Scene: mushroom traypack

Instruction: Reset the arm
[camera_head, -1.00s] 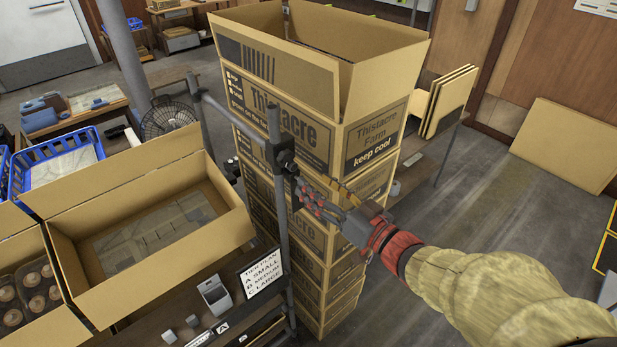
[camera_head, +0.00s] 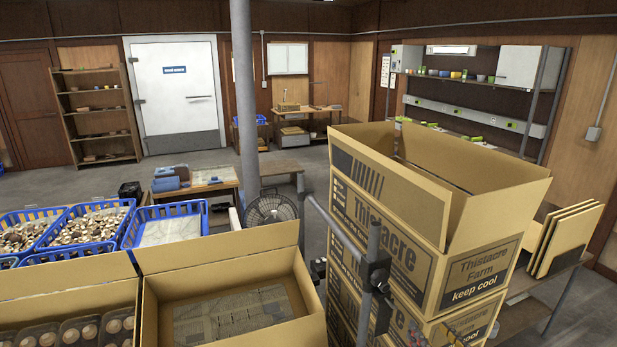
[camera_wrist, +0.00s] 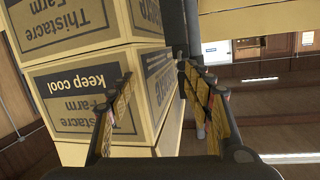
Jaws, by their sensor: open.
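My gripper (camera_wrist: 155,95) shows in the wrist view with its two fingers spread apart and nothing between them. Beyond the fingers is a tall stack of printed cardboard boxes (camera_wrist: 80,95), which appears upside down there. In the head view the same stack of boxes (camera_head: 485,272) stands right of centre, with an open empty box on top. A grey metal post (camera_head: 372,255) with black clamps stands just left of the stack.
An open carton (camera_head: 235,255) lies at the bottom left, beside another carton holding mushroom trays (camera_head: 95,330). Blue crates (camera_head: 168,212) stand behind them. A fan (camera_head: 270,208) and a pole (camera_head: 245,110) are near the middle. Cardboard sheets (camera_head: 565,240) lean at the right.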

